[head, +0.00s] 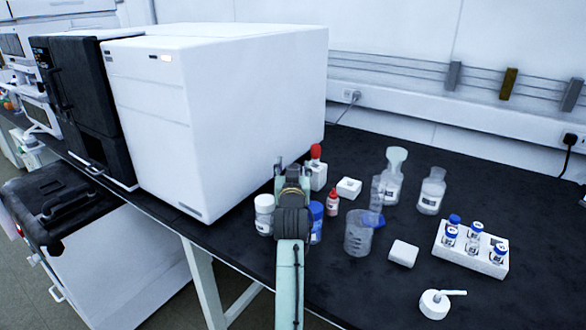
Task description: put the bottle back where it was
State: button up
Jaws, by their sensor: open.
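My gripper (293,172) is open above the black bench, and nothing shows between its fingers. Several bottles stand around it, and I cannot tell which one the task means. A white-capped bottle (264,215) is just left of my gripper. A blue-capped bottle (316,222) is right of it, partly hidden by my arm. A white bottle with a red top (318,177) stands close to the right fingertip. A small red-capped bottle (332,203) is farther right.
A large white instrument (250,110) fills the left of the bench (380,290).

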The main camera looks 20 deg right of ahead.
jog(key=shift+r, duration=0.2)
jog(key=b+v, duration=0.2)
jog(key=v, duration=1)
jog(key=shift+a+r, duration=0.1)
